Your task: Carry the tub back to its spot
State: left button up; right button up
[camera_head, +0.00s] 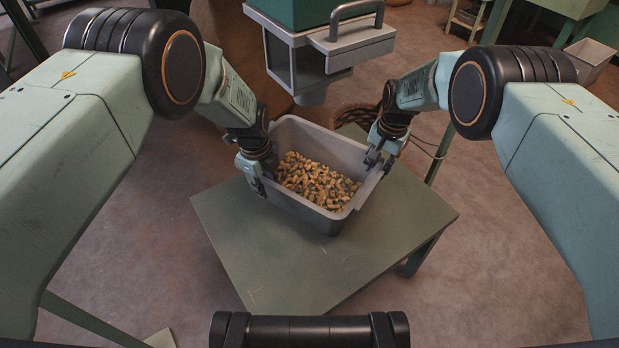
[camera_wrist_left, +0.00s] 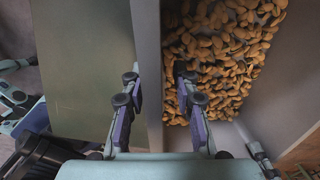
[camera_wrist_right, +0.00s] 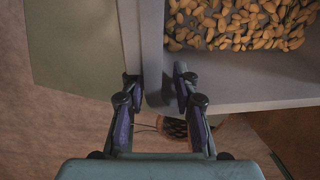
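The grey tub (camera_head: 330,212), full of brown nuts (camera_head: 315,180), is over the green table (camera_head: 265,262); it looks upright and seems to rest on the tabletop. My left gripper (camera_head: 258,172) is at its left wall. In the left wrist view its fingers (camera_wrist_left: 157,80) straddle the wall rim (camera_wrist_left: 148,60), with a gap on the inner side. My right gripper (camera_head: 378,160) is at the right wall. In the right wrist view its fingers (camera_wrist_right: 157,80) are spread either side of the rim (camera_wrist_right: 152,45), the inner finger apart from it.
A hopper (camera_head: 345,50) with a grey spout and handle hangs just behind and above the tub. A dark basket (camera_head: 357,115) and cable lie behind it. A grey bin (camera_head: 590,58) stands far right. The table's front and right parts are clear.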

pick_arm(q)
jog(key=shift+f, duration=0.65)
pick_arm(e)
jog(key=shift+f, duration=0.65)
pick_arm(q)
grip_shut()
pick_arm(e)
jog(key=shift+a, duration=0.1)
grip_shut()
pick_arm(q)
jog(key=shift+d, duration=0.1)
